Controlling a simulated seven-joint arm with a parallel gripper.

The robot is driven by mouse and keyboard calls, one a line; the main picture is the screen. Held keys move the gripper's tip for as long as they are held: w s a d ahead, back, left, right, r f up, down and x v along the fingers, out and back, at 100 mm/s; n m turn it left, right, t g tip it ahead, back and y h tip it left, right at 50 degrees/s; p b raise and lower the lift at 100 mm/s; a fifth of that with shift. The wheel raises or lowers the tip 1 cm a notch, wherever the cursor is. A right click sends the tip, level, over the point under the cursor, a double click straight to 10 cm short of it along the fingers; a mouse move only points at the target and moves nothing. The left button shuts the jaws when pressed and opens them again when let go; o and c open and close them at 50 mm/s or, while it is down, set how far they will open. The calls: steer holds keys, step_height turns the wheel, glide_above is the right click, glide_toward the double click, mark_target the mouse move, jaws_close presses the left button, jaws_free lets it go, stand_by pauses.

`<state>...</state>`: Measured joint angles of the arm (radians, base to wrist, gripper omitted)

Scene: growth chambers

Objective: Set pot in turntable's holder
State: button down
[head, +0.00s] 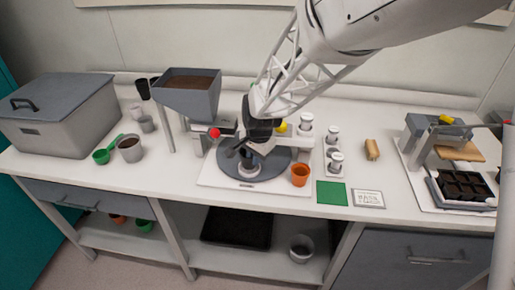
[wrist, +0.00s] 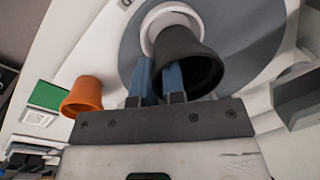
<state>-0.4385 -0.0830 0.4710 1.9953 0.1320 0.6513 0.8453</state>
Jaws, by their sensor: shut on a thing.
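The dark pot (wrist: 183,45) has its open mouth toward the wrist camera. My gripper (wrist: 160,82) is shut on the pot's wall near the rim with its blue fingers. The pot's lower end overlaps a white ring-shaped holder (wrist: 150,28) on the grey turntable (wrist: 240,35). I cannot tell whether the pot rests in the ring or hangs just above it. In the head view, my gripper (head: 257,135) is over the turntable (head: 284,168) and hides part of the pot.
An orange pot (head: 300,175) stands by the turntable's front right, near a green square (head: 331,193). A soil hopper (head: 188,95) stands at left. White jars (head: 332,134) stand to the right. A seedling tray (head: 462,186) is far right.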

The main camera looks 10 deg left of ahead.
steer(key=shift+f, duration=0.95)
stand_by(0.7)
steer(key=c, duration=1.1)
jaws_free()
steer(key=shift+r, duration=0.15)
steer(key=shift+r, duration=4.1)
